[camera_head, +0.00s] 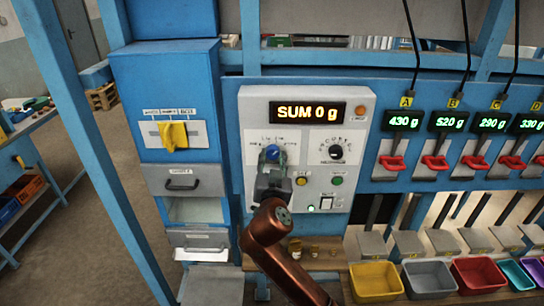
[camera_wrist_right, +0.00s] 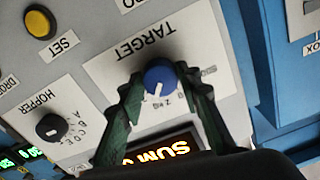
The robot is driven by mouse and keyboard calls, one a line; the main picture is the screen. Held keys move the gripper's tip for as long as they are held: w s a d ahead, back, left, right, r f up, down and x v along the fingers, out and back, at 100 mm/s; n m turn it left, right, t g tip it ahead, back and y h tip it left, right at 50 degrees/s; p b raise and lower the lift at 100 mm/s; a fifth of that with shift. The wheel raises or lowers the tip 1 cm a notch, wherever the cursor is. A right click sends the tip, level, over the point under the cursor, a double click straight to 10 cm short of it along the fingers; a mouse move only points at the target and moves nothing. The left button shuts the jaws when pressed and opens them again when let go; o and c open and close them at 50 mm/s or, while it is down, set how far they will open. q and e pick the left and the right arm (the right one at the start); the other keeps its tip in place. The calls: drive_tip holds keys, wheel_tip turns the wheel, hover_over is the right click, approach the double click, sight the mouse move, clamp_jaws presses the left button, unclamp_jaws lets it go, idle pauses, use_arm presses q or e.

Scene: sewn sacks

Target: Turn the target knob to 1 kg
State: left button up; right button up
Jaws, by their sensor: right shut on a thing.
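The blue target knob (camera_head: 272,152) is on the left of the grey control panel (camera_head: 350,200), below the display (camera_head: 307,110) reading "SUM 0 g". In the wrist view the knob (camera_wrist_right: 160,74), marked TARGET, carries a white pointer line. That view is turned nearly upside down, and the line points down and slightly left, toward the display. The scale marks around the knob are partly hidden and too small to read surely. My right gripper (camera_head: 271,172) is at the knob, with one finger on each side of it (camera_wrist_right: 162,79), shut on it. My left gripper is not in view.
A black hopper knob (camera_head: 336,152) is right of the target knob. A yellow button (camera_head: 301,181), a green button (camera_head: 337,181) and a white switch (camera_head: 326,202) sit below. Red levers (camera_head: 392,162) and coloured bins (camera_head: 376,281) are to the right. A blue cabinet (camera_head: 165,80) stands left.

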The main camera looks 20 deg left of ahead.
drive_tip(key=n+p, duration=0.3)
drive_tip(key=n, duration=0.3)
drive_tip(key=shift+d+r+n, duration=0.1)
drive_tip(key=shift+n, duration=0.2)
drive_tip(key=n+p, duration=0.3)
drive_tip(key=n, duration=0.2)
drive_tip(key=shift+n, duration=0.3)
drive_tip(key=o, duration=1.2)
drive_tip(key=shift+c, duration=0.2)
drive_tip(key=shift+s, duration=0.15)
drive_tip(key=v, duration=1.1)
drive_tip(key=shift+s, duration=0.35)
drive_tip(key=shift+d, duration=0.1)
